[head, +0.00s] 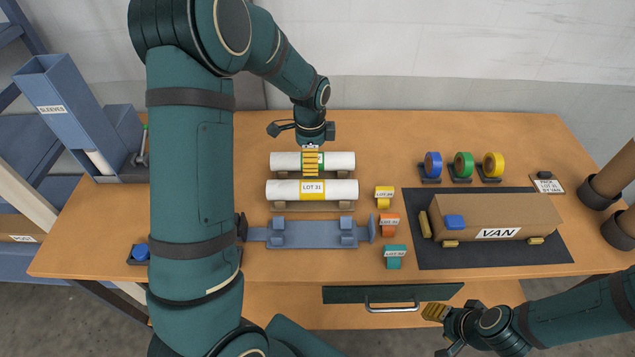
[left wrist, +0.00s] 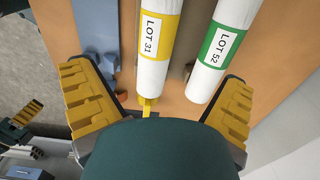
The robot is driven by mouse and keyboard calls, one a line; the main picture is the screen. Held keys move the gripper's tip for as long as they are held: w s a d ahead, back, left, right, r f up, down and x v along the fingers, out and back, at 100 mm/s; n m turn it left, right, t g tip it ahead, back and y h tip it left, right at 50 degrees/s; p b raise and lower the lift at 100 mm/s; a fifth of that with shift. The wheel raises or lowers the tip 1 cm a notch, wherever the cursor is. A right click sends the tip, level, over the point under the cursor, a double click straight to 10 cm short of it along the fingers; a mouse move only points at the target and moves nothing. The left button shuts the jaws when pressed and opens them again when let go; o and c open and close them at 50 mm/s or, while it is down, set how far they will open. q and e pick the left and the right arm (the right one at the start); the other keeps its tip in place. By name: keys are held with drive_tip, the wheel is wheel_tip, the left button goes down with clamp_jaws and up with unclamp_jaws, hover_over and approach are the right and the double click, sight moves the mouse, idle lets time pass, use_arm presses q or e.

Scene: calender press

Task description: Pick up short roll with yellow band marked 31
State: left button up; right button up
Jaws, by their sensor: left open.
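The white roll with the yellow band marked LOT 31 (head: 340,190) lies level on brown supports on the table, in front of the green-banded roll. It also shows upper middle in the left wrist view (left wrist: 154,72), its label readable. My left gripper (head: 309,160) is open above the rolls, its yellow finger pad covering part of the green-banded roll. In the left wrist view its yellow-padded fingers stand wide apart, with both rolls beyond and nothing between the pads. My right gripper (head: 440,332) is open and empty at the lower right, in front of the table.
The green-banded roll marked LOT 52 (left wrist: 215,50) lies close beside the yellow-banded one. A blue-grey cradle (head: 300,234) sits in front.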

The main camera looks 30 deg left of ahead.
sight(311, 184)
use_arm(q)
drive_tip(key=f, duration=0.8)
drive_tip(key=shift+s, duration=0.3)
drive_tip(key=f, duration=0.5)
drive_tip(key=shift+w+d, duration=0.1)
drive_tip(key=shift+w, duration=0.1)
drive_tip(key=c, duration=1.4)
